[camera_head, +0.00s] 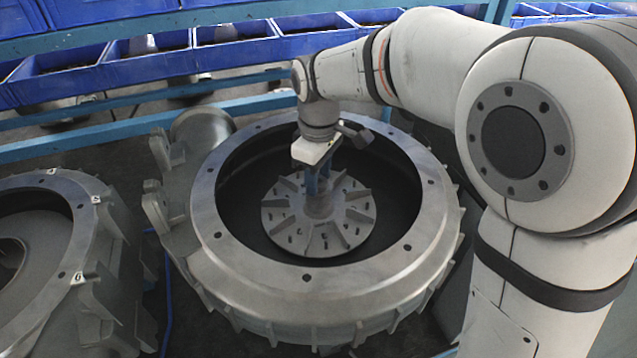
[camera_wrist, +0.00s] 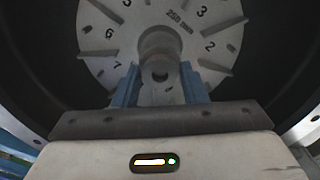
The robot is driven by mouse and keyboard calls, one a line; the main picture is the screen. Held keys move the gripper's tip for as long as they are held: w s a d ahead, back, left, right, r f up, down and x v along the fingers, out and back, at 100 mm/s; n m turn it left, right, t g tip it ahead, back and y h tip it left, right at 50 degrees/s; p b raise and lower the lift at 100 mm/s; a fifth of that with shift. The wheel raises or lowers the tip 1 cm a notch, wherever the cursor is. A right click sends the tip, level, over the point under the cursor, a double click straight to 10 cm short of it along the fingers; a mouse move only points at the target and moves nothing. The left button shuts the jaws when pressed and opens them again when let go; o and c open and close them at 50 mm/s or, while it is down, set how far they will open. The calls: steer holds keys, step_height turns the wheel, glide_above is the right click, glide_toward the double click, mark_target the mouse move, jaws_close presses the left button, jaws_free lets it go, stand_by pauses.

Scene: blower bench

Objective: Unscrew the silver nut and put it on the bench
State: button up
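The silver nut is not clearly distinct from the grey hub (camera_wrist: 160,50) at the centre of the finned impeller disc. In the wrist view the hub's round end lies between the two blue fingers of my gripper (camera_wrist: 160,82). The fingertips stand apart, one on each side of the hub, close to its sides. I cannot tell whether they touch it. In the head view my gripper (camera_head: 318,182) points down into the blower housing, directly over the hub (camera_head: 319,206). The fingers and wrist partly hide the hub's top there.
The round metal housing (camera_head: 219,230) has a raised flanged rim around the impeller (camera_head: 290,228). A second housing (camera_head: 75,200) stands at the left. Blue bins (camera_head: 140,70) line a rack at the back. Bare bench surface is hard to make out.

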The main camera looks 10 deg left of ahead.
steer(key=c, duration=0.7)
steer(key=shift+o, duration=0.2)
steer(key=n, duration=1.8)
steer(key=shift+n, duration=0.3)
steer(key=n, duration=0.6)
steer(key=shift+n, duration=0.4)
steer(key=o, duration=0.7)
steer(key=shift+o, duration=0.2)
